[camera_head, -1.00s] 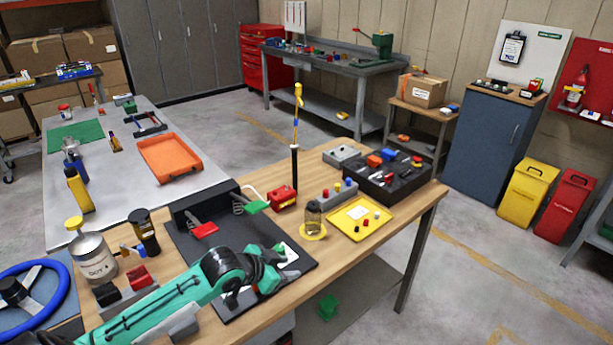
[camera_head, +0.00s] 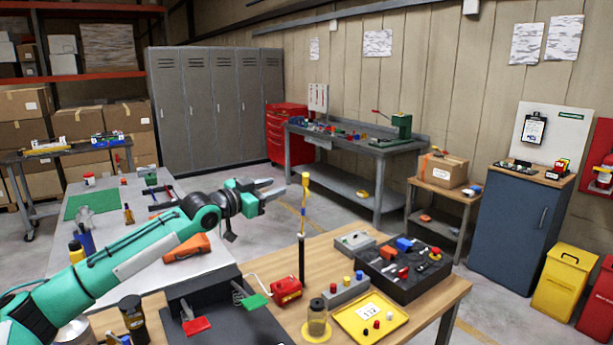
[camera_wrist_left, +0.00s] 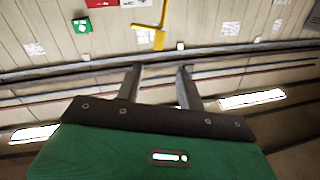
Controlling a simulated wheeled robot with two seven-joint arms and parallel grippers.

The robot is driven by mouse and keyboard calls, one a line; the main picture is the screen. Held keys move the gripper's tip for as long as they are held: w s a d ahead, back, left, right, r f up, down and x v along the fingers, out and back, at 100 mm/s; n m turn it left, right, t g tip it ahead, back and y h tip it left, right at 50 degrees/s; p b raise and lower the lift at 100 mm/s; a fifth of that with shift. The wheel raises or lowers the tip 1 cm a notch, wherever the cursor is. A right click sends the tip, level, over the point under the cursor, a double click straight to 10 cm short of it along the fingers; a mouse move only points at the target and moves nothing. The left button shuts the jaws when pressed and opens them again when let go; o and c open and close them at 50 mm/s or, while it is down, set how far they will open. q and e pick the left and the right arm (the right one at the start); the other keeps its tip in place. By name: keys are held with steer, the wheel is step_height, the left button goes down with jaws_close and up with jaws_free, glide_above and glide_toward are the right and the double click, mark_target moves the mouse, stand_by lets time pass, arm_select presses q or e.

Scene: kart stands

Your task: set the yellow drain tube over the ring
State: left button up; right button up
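The yellow tube (camera_head: 305,188) stands upright at the top of a thin black post (camera_head: 301,258) on the wooden bench. It has a blue band and a bent top. My right gripper is not in view.
A red block (camera_head: 286,290), a grey button box (camera_head: 345,290), a black parts tray (camera_head: 400,292) and a yellow tray (camera_head: 352,326) crowd the bench around the post. Left of it is a black pedal stand (camera_head: 250,325). The air around the tube's top is clear.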

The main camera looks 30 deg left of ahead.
mark_target(303, 178)
arm_select(q)
steer(key=p+x, duration=0.4)
steer(key=x, duration=0.7)
steer(key=shift+w+d, duration=0.25)
steer(key=shift+w+d+p, duration=0.1)
steer(key=shift+w+p, duration=0.2)
steer(key=shift+w, duration=0.2)
jaws_close()
